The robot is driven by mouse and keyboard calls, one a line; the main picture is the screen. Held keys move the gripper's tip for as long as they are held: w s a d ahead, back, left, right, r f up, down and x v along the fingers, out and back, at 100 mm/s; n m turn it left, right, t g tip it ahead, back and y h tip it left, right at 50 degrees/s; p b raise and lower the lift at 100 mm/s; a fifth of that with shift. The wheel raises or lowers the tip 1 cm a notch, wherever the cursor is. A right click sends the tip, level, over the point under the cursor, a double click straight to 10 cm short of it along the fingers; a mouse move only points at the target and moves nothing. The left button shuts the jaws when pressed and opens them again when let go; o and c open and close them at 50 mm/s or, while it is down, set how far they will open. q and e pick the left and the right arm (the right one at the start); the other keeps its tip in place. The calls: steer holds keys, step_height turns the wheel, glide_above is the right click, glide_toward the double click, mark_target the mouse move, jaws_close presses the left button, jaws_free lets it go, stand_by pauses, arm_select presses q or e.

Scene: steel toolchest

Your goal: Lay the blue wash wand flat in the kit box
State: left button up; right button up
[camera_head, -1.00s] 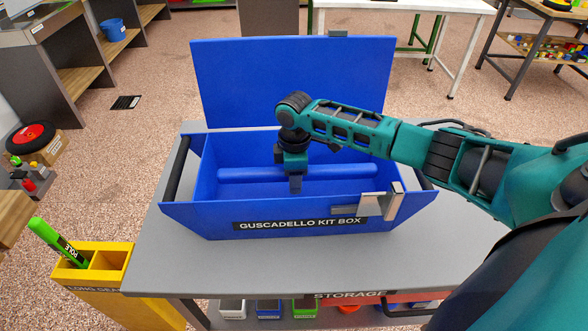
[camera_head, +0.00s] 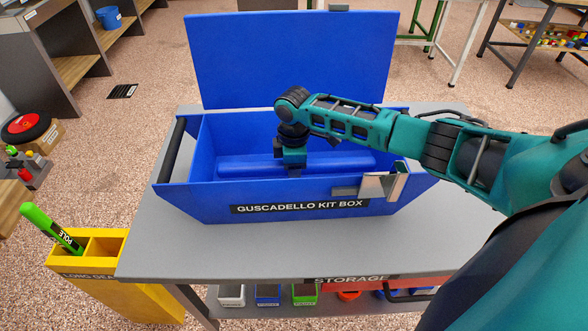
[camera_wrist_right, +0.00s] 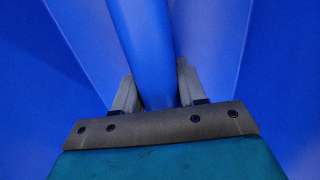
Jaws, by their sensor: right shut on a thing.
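The blue kit box (camera_head: 210,200) stands on the grey table with its lid (camera_head: 290,60) raised at the back. The blue wash wand (camera_head: 345,163), a long smooth rod, lies level lengthwise inside the box, below the rim. Its lower side is hidden by the front wall, so I cannot tell if it touches the floor. My right gripper (camera_head: 294,172) points down into the box and is shut on the wand near its middle. The right wrist view shows the wand (camera_wrist_right: 145,45) between the two fingers (camera_wrist_right: 158,95). My left gripper is not in view.
A metal latch (camera_head: 375,187) sits on the box's front right. Dark handles (camera_head: 172,150) flank the box. A yellow holder (camera_head: 115,285) with a green pole (camera_head: 50,228) stands at the front left. The grey table (camera_head: 160,240) is bare around the box.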

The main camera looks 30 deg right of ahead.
steer(key=shift+f, duration=0.8)
steer(key=o, duration=1.8)
steer(key=shift+r, duration=0.1)
steer(key=shift+r+p, duration=1.25)
steer(key=shift+p, duration=0.05)
steer(key=shift+r, duration=3.65)
steer(key=shift+r, duration=0.15)
